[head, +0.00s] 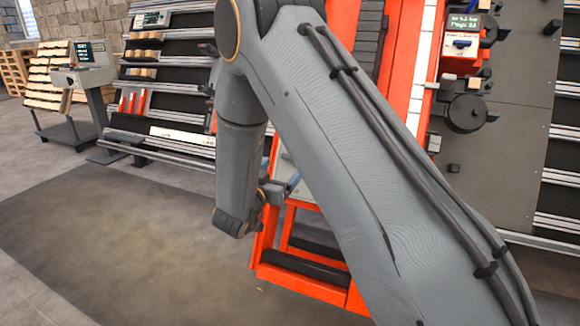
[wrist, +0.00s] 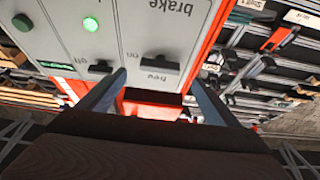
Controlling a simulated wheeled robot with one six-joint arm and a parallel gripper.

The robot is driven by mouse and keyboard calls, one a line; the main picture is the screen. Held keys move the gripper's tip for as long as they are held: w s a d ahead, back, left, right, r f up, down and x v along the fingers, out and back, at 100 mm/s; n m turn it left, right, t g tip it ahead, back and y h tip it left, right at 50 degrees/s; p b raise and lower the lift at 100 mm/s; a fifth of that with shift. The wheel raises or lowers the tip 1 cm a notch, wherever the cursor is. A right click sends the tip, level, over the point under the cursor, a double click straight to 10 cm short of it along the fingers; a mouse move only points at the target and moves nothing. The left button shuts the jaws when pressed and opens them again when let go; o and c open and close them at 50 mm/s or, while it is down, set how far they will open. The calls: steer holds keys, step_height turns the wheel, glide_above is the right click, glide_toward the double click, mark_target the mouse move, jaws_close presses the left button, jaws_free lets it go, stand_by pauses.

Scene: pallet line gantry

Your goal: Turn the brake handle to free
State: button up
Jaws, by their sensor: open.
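The grey control panel (wrist: 128,28) shows upside down in the wrist view, with the word "brake" at its top. Below that word is the black brake handle (wrist: 160,63), lying crosswise, with "on" beside its left end and "free" below it. I cannot tell which mark it points to. My gripper (wrist: 158,78) is open and empty. Its two fingers reach toward the panel on either side of the handle, with no clear contact. In the head view my gripper (head: 280,188) is small beside the orange frame, partly behind my arm; the handle is hidden there.
A green lamp (wrist: 99,66) and a second black handle (wrist: 101,67) marked "off" sit left of the brake handle. The orange frame (head: 262,240) stands under the panel. Black racks (head: 165,90) stand behind. The floor (head: 120,235) at front left is clear.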

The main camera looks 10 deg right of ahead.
steer(key=b+x, duration=0.1)
steer(key=x, duration=0.6)
steer(key=shift+w+d, duration=0.1)
steer(key=c, duration=1.1)
steer(key=shift+o, duration=0.2)
